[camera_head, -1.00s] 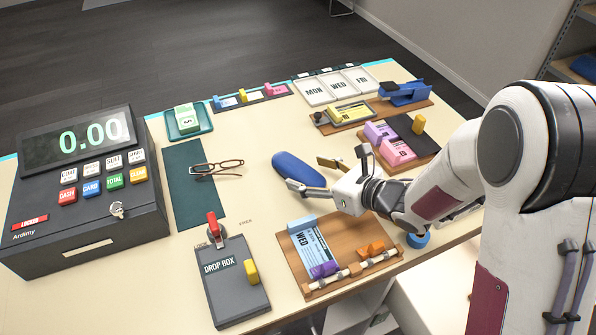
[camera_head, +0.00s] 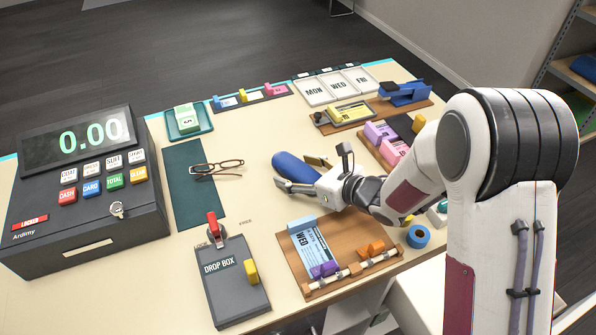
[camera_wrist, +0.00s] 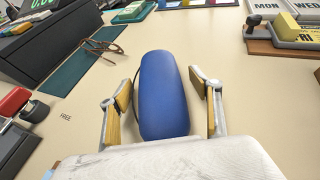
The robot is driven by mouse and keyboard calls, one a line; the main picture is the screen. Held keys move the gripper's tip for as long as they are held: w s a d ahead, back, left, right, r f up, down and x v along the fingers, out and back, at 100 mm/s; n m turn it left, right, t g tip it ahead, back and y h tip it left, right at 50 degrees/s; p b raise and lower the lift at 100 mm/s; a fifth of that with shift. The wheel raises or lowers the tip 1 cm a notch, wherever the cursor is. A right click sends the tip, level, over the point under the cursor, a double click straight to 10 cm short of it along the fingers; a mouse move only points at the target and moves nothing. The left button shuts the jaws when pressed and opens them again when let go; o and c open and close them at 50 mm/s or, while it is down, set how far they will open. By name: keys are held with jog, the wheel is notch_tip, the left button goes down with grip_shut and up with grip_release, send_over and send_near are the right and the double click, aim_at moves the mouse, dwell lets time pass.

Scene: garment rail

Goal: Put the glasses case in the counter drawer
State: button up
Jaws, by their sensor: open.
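The glasses case (camera_head: 292,165) is a blue, rounded, elongated case lying on the counter (camera_head: 262,206). In the wrist view the case (camera_wrist: 162,95) lies between the two open fingers of my gripper (camera_wrist: 166,105), with a gap on each side. In the head view my gripper (camera_head: 304,175) is low at the right end of the case and hides part of it. Red-brown glasses (camera_head: 217,167) lie partly on a dark green mat (camera_head: 190,190), to the left of the case. I cannot make out the counter drawer.
A cash register (camera_head: 85,195) stands at the left. A grey drop box (camera_head: 232,280) with a red lever is at the front. A wooden board (camera_head: 295,262) with a ticket lies near my wrist. Trays and a stapler (camera_head: 405,93) are behind.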

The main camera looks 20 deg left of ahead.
aim_at(298, 167)
jog(key=c, duration=1.3)
jog(key=shift+c, duration=0.2)
jog(key=shift+r, duration=0.15)
notch_tip(298, 167, up, 18)
dwell(0.7)
